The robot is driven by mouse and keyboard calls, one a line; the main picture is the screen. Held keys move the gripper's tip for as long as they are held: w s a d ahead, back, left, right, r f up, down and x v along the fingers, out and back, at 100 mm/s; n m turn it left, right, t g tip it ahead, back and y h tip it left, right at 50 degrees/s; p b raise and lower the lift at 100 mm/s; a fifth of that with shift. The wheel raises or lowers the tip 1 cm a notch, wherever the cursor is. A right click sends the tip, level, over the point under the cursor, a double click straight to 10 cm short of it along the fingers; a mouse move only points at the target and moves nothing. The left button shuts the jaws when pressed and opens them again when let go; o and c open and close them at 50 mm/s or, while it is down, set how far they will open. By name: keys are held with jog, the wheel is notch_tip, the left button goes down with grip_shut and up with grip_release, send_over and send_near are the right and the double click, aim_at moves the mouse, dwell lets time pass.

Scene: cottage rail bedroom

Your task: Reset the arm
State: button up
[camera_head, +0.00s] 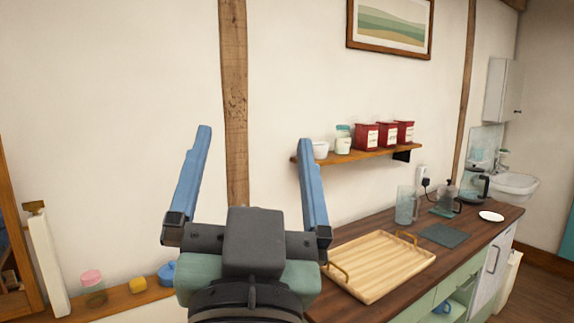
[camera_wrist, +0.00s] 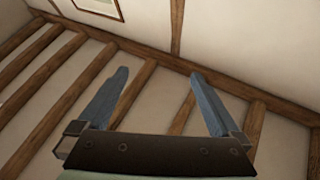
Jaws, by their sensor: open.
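My gripper (camera_head: 256,150) is raised in front of the white wall in the head view, left of the wall shelf. Its two blue fingers point upward, are spread wide apart and have nothing between them. In the wrist view my gripper (camera_wrist: 160,85) is also open and empty. Beyond it there are only pale wall panels, wooden beams (camera_wrist: 125,108) and the lower edge of a framed picture (camera_wrist: 100,6). The gripper touches nothing that I can see.
A wooden counter (camera_head: 345,253) at right bears a wooden tray (camera_head: 385,265), a glass pitcher (camera_head: 406,205) and a dark mat (camera_head: 442,235). Red canisters (camera_head: 367,137) stand on a wall shelf (camera_head: 365,155). A low ledge (camera_head: 115,302) at left holds small items. Air around the fingers is free.

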jog(key=s+d+r+n+t+h, duration=0.1)
jog(key=s+d+r+t, duration=0.1)
jog(key=s+r, duration=0.4)
jog(key=shift+d+r+t, duration=0.4)
jog(key=shift+r+t, duration=0.2)
jog(key=shift+r, duration=0.15)
